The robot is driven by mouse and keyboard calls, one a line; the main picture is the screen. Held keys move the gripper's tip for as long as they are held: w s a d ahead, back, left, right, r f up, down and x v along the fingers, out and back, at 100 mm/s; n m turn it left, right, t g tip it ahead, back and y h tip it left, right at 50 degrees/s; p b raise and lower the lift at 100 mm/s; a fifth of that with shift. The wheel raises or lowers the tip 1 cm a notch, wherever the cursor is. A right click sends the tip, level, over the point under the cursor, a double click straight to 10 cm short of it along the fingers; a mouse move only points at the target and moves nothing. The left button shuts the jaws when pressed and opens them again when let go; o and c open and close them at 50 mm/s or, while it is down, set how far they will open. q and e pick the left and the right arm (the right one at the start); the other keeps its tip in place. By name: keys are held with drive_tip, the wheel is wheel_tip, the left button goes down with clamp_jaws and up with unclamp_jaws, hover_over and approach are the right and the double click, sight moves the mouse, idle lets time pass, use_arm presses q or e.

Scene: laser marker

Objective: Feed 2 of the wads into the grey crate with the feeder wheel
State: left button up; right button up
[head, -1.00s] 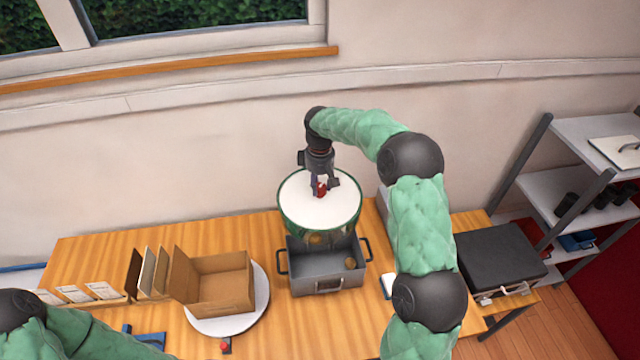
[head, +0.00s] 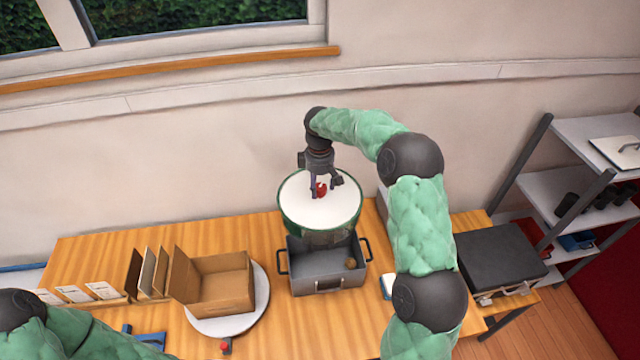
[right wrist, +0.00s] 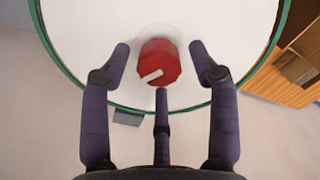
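The feeder wheel has a white round top with a green rim (head: 288,221) and stands over the grey crate (head: 328,284). A red knob (head: 321,189) with a white pointer mark sits at the middle of its top; it also shows in the right wrist view (right wrist: 159,64). My right gripper (head: 324,188) is above the knob, its fingers spread around it with visible gaps on both sides, so it is open (right wrist: 160,68). One brownish wad (head: 350,263) lies in the crate at its right. The feeder's inside is mostly hidden. My left gripper is out of view.
An open cardboard box (head: 222,285) stands on a white round plate (head: 262,297) left of the crate. Cards and panels stand further left. A black case (head: 500,262) lies right of my right arm, with a shelf (head: 580,150) beyond.

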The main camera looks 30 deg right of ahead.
wheel_tip(320, 180, up, 12)
idle(0.8)
idle(0.4)
